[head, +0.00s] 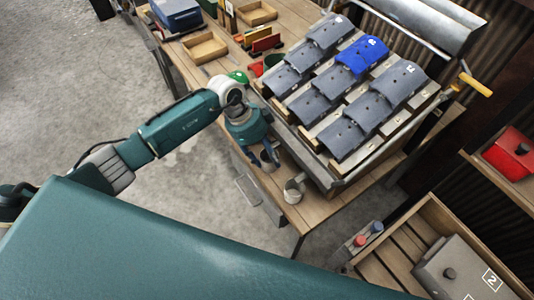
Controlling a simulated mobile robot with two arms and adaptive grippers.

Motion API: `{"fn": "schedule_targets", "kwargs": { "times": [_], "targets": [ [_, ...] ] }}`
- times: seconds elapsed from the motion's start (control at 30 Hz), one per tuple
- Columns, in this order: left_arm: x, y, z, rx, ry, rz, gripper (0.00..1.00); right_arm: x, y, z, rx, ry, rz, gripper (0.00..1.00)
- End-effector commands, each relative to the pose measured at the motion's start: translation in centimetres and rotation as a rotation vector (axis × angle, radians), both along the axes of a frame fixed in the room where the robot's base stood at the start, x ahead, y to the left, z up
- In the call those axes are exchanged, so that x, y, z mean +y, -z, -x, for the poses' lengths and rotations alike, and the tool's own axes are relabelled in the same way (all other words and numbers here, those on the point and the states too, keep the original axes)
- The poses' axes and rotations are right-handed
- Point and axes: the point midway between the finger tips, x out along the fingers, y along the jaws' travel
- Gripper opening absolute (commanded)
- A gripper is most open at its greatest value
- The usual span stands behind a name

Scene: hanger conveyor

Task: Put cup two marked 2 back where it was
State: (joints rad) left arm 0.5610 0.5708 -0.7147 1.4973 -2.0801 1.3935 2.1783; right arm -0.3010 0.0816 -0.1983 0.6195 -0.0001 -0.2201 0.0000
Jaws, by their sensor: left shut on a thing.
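My left gripper (268,152) reaches in from the left over the front edge of the wooden bench (300,215). It is shut on a small grey cup (268,163), partly covered by the fingers. Whether the cup touches the bench is unclear. A second grey cup (293,190) with a handle stands on the bench to the right of the gripper. I cannot read a number on either cup. My right gripper is not in view.
A sloped rack with grey panels (368,122) and one blue panel (362,55) stands just behind the cups. Wooden trays (205,48) and coloured items lie at the bench's far left. A crate (432,205) holding a grey block marked 2 (465,272) is at lower right.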

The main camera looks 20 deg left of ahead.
Motion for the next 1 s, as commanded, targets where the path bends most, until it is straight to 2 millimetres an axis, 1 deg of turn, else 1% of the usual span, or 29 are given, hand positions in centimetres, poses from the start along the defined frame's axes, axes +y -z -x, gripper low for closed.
{"fn": "schedule_targets", "kwargs": {
  "times": [0.07, 0.1, 0.13, 0.43, 0.57, 0.67, 0.9, 1.0],
  "targets": [
    [0.0, 0.0, 0.0, 0.0, 0.0, 0.0, 0.15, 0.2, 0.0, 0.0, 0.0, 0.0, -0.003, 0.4],
    [0.0, 0.0, 0.0, 0.0, 0.0, 0.0, 0.48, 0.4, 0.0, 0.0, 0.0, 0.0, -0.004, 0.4],
    [0.0, 0.0, 0.0, 0.0, 0.0, 0.0, 0.53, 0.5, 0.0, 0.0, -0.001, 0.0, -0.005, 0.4],
    [0.1, -0.1, 0.0, -0.001, 0.001, 0.0, 0.53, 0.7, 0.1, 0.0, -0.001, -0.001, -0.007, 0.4],
    [0.4, -1.0, -0.1, -0.004, 0.0, 0.0, 0.53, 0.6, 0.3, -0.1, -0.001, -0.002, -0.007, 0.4],
    [1.1, -2.5, 0.0, -0.006, 0.0, -0.001, 0.53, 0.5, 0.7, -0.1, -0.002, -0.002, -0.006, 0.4],
    [2.9, -7.3, 0.2, -0.007, 0.001, -0.001, 0.53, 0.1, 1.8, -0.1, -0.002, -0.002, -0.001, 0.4],
    [3.5, -8.9, 0.4, -0.004, 0.0, 0.0, 0.53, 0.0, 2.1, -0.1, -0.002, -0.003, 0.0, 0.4]
  ]
}}
